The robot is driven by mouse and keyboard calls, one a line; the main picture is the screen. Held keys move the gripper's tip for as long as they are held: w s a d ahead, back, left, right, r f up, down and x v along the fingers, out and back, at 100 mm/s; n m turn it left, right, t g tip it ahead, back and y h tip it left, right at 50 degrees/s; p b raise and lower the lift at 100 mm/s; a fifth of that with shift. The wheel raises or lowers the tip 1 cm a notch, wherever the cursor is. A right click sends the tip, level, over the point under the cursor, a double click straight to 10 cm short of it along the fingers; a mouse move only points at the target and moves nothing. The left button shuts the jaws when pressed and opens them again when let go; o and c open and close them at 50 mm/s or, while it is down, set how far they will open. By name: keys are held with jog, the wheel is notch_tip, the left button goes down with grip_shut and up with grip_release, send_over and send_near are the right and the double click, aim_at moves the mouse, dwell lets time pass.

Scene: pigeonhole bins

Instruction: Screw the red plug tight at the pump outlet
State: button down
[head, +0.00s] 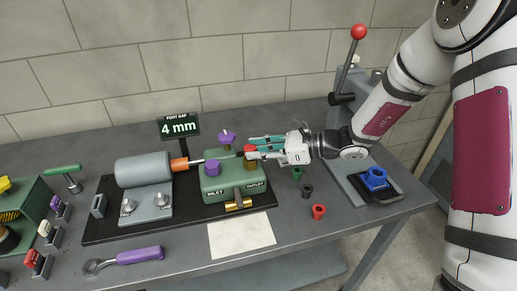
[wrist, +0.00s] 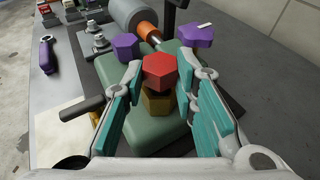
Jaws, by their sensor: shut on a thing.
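The green pump (head: 228,187) stands on a black base plate, with INLET and OUTLET lettered on its front. The red plug (wrist: 159,70), a hexagonal head, sits directly above the brass outlet fitting (wrist: 157,104) at the pump's right side. My gripper (head: 252,152) reaches in from the right and is shut on the red plug, one finger on each side of it. The plug looks upright and in line with the fitting. Its thread is hidden, so I cannot tell how deep it sits.
A purple knob (head: 227,137) and a purple cap (head: 212,168) stand close by on the pump. A grey motor (head: 143,169) is to the left. Loose red (head: 319,211), black (head: 307,191) and green (head: 297,174) parts lie right of the pump. A purple-handled wrench (head: 139,255) lies in front.

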jog(key=shift+r+p, duration=0.45)
jog(key=shift+r, duration=0.05)
jog(key=c, duration=1.2)
grip_release()
jog(key=shift+d, duration=0.1)
jog(key=p+v, duration=0.1)
jog(key=v, duration=0.3)
jog(key=shift+s+d+r, duration=0.15)
jog(key=shift+d, duration=0.2)
